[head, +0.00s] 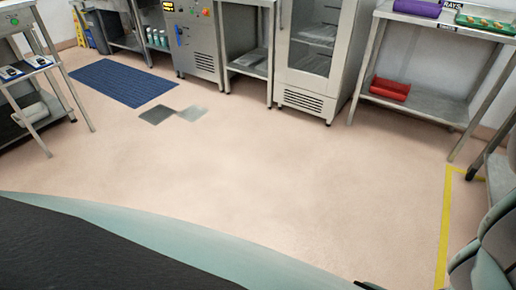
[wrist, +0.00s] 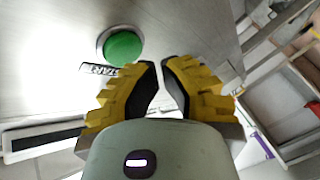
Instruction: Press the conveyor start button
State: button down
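A round green button (wrist: 122,46) in a pale ring sits on a grey metal panel (wrist: 50,55) in the wrist view. A small black and white label (wrist: 98,70), partly hidden by a finger, lies just below it; only some letters show. My gripper (wrist: 161,64) has yellow ribbed fingers with dark pads. Its fingertips are close together, with a thin gap and nothing between them. They appear just below and right of the button; I cannot tell the distance to the panel. The fingers do not cover the button.
In the head view, a control cabinet (head: 192,45), a glass-door cabinet (head: 315,50) and a steel shelf table (head: 420,99) line the back. A blue mat (head: 123,82) lies at left. A yellow floor line (head: 446,225) runs at right. The middle floor is clear.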

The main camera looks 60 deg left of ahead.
jog(key=shift+w, duration=0.1)
jog(key=c, duration=1.7)
grip_release()
grip_shut()
jog(key=shift+d, duration=0.1)
jog(key=shift+w+d, duration=0.15)
jog(key=shift+d, duration=0.1)
jog(key=shift+w+d+b, duration=0.15)
jog(key=shift+d+b, duration=0.2)
jog(key=shift+b, duration=0.05)
jog(key=shift+a, duration=0.1)
jog(key=shift+s+a, duration=0.35)
jog(key=shift+a, duration=0.25)
